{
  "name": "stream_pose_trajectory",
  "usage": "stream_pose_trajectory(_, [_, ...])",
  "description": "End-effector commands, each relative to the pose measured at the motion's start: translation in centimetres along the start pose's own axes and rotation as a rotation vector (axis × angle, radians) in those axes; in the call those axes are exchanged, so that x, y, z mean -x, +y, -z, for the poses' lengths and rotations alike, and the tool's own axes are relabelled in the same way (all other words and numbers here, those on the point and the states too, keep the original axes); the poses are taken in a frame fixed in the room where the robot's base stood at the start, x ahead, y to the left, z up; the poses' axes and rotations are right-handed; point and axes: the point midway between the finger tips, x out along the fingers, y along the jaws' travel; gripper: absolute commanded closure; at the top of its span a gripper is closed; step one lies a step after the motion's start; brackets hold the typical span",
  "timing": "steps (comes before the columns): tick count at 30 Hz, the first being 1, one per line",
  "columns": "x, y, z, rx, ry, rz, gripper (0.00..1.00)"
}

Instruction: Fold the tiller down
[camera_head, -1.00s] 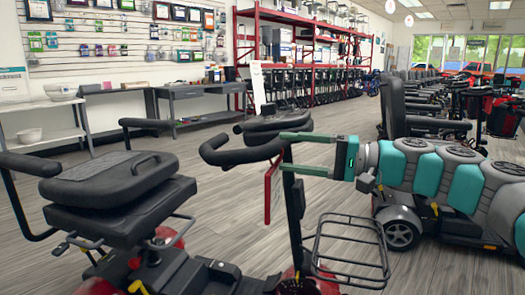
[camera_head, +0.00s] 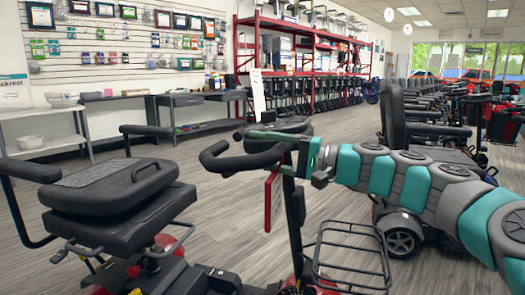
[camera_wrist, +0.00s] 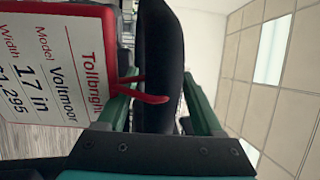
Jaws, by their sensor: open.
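The scooter's tiller (camera_head: 294,225) stands upright in the head view, with a black looped handlebar (camera_head: 222,158) at its top. My gripper (camera_head: 268,150) reaches it from the right, its green fingers at the handlebar. In the wrist view my gripper (camera_wrist: 158,95) is open. I see no grip on the bar. The lower finger is mostly hidden in the head view.
A red-framed tag (camera_head: 273,198) hangs by the tiller and fills the left of the wrist view (camera_wrist: 55,65). The scooter's black seat (camera_head: 110,200) is at left; a wire basket (camera_head: 350,245) is in front. Another scooter (camera_head: 405,235) stands behind my arm.

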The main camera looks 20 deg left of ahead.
Motion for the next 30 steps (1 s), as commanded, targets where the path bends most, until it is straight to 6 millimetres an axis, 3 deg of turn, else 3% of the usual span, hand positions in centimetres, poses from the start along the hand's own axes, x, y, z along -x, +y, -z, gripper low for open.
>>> stream_pose_trajectory(3, [0.02,-0.02,0.0,0.0,0.0,0.0,0.34])
stream_pose_trajectory(21, [0.04,0.01,0.0,0.0,0.0,0.0,1.0])
stream_pose_trajectory(30, [0.03,0.04,-0.01,0.0,0.0,-0.001,1.0])
